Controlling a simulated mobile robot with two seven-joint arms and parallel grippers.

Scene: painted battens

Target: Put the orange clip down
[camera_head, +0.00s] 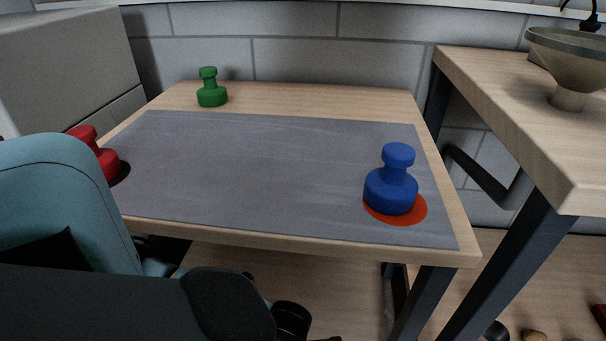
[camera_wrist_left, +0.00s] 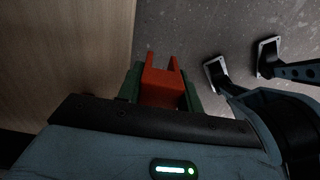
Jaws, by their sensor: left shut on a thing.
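The orange clip (camera_wrist_left: 158,88) shows in the left wrist view, its two prongs pointing up the picture. My left gripper (camera_wrist_left: 160,86) is shut on it, with a dark green finger on each side. The surface below the clip is grey, and I cannot tell how far below it is. In the head view my left arm fills the lower left corner, and the gripper's fingers and the clip are hidden there. My right gripper is in neither view.
A wooden table (camera_head: 350,103) carries a grey mat (camera_head: 250,165). A blue piece (camera_head: 392,185) stands on an orange-red disc (camera_head: 408,218). A red piece (camera_head: 100,160) is partly behind my arm. A green piece (camera_head: 211,92) stands behind the mat. The mat's middle is clear.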

